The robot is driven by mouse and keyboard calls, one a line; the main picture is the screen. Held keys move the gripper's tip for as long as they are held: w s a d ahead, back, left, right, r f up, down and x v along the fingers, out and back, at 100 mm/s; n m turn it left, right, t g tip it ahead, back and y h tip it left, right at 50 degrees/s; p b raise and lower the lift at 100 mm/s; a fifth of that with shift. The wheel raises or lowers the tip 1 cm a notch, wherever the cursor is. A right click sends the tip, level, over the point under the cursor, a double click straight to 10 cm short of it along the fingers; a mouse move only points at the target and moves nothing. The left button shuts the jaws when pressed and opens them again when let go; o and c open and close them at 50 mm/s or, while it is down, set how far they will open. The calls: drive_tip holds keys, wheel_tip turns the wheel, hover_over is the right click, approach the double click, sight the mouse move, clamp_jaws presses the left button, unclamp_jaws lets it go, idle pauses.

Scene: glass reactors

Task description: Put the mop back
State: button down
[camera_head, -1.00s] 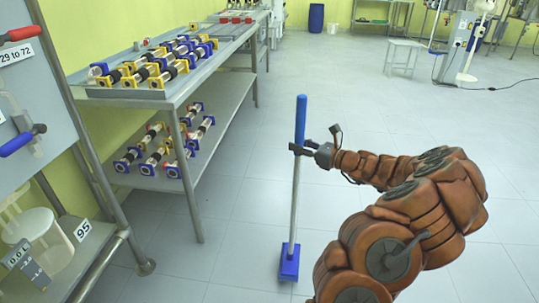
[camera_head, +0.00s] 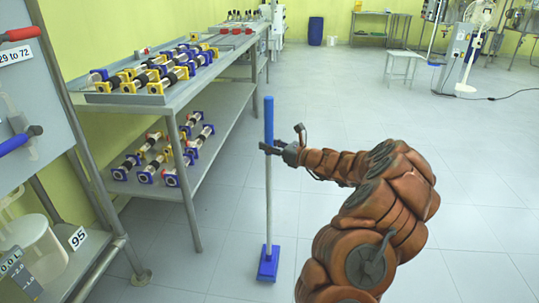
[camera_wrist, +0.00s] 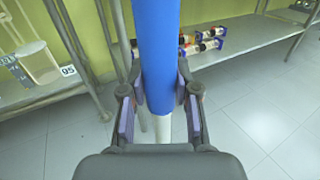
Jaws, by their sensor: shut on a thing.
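The mop (camera_head: 268,195) has a blue upper handle, a pale pole and a blue head (camera_head: 268,263) near the floor. It stands nearly upright to the right of the metal shelf table. My gripper (camera_head: 273,149) is shut on the lower part of the blue handle. In the wrist view the blue handle (camera_wrist: 157,45) runs between the two fingers of my gripper (camera_wrist: 159,95), with the pale pole showing below them. I cannot tell whether the head touches the floor.
A metal table (camera_head: 150,97) with several yellow and blue fittings on top, and more on its lower shelf (camera_head: 220,125), stands at the left. A stool (camera_head: 402,66), a blue barrel (camera_head: 315,31) and a white fan (camera_head: 475,45) are farther back. The tiled floor at right is clear.

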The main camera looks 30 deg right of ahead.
drive_tip(key=shift+d+f+b, duration=0.1)
drive_tip(key=shift+f+b, duration=0.45)
drive_tip(key=shift+f, duration=0.95)
drive_tip(key=c, duration=0.9)
unclamp_jaws()
drive_tip(key=shift+f, duration=0.15)
drive_tip(key=shift+o, duration=0.2)
drive_tip(key=shift+s, duration=0.1)
